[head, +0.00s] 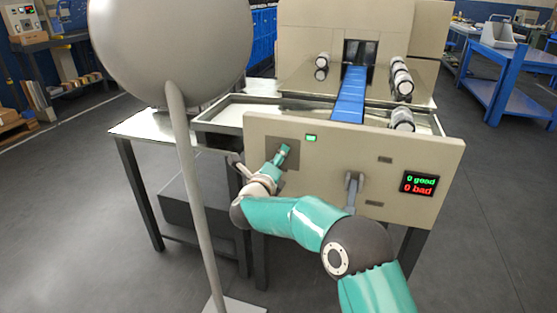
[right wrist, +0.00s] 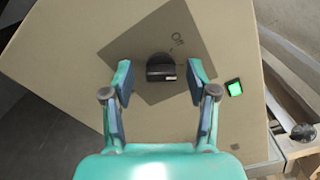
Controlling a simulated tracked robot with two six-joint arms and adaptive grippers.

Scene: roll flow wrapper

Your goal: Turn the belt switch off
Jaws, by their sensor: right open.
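The belt switch is a black rotary knob (right wrist: 160,68) on a dark grey plate (right wrist: 130,50) in the right wrist view. The word "Off" is printed on the plate, and a pale mark shows on the knob's lower right. My right gripper (right wrist: 160,80) is open, its fingers apart on either side of the knob; I cannot tell whether they touch it. In the head view my right gripper (head: 283,153) is at the plate (head: 293,147) and hides the knob. A lit green lamp (right wrist: 234,88) is beside the plate; it also shows in the head view (head: 311,138).
The beige front panel (head: 330,155) also carries a grey lever (head: 353,190) and a display (head: 420,184) reading "0 good, 0 bad". Behind it are a blue belt (head: 350,95) and several rolls (head: 402,80). A large pale ball on a pole (head: 170,45) stands left in the foreground.

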